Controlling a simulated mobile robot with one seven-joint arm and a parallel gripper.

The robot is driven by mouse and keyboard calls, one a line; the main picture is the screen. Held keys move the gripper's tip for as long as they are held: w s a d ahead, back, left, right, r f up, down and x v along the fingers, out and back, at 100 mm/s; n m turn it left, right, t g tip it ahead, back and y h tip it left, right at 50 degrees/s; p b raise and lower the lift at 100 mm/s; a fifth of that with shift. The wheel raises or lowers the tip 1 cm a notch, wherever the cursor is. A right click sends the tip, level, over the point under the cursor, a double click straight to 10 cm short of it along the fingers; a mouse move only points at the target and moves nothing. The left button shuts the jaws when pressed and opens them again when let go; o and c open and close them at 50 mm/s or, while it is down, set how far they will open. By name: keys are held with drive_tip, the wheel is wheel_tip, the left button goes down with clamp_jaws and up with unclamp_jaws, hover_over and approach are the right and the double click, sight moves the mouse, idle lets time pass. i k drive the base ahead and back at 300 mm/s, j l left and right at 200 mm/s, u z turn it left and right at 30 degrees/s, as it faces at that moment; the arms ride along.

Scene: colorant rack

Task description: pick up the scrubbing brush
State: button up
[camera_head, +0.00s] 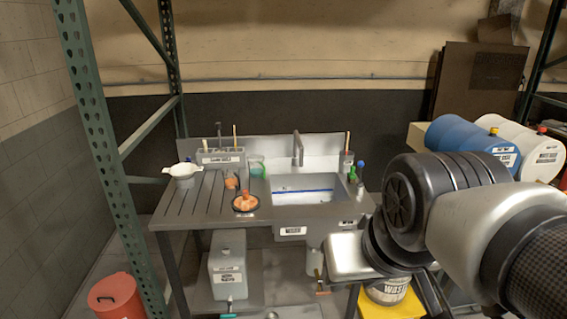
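No scrubbing brush can be told apart with certainty at this size. A thin upright handle with a red tip (347,141) stands in a small cup at the right rear of the sink. Two thin sticks rise from a grey labelled holder (221,157) at the back left; their lower ends are hidden. My arm comes in from the right, in front of the bench's right end. My gripper (432,294) seems to be the dark part low beside the arm. Its fingertips are not clear, and nothing held can be made out.
The sink (303,190) has a tall faucet (297,150). A pinkish object on a dark dish (245,202), a white-rimmed pot (183,174) and a green bottle (352,175) stand on the bench. A green rack post (100,150) rises at left. Blue (470,140) and white drums lie right.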

sight(351, 176)
drive_tip(key=i+l, duration=0.9)
drive_tip(key=l, duration=0.25)
drive_tip(key=i+l, duration=0.85)
drive_tip(key=l, duration=0.3)
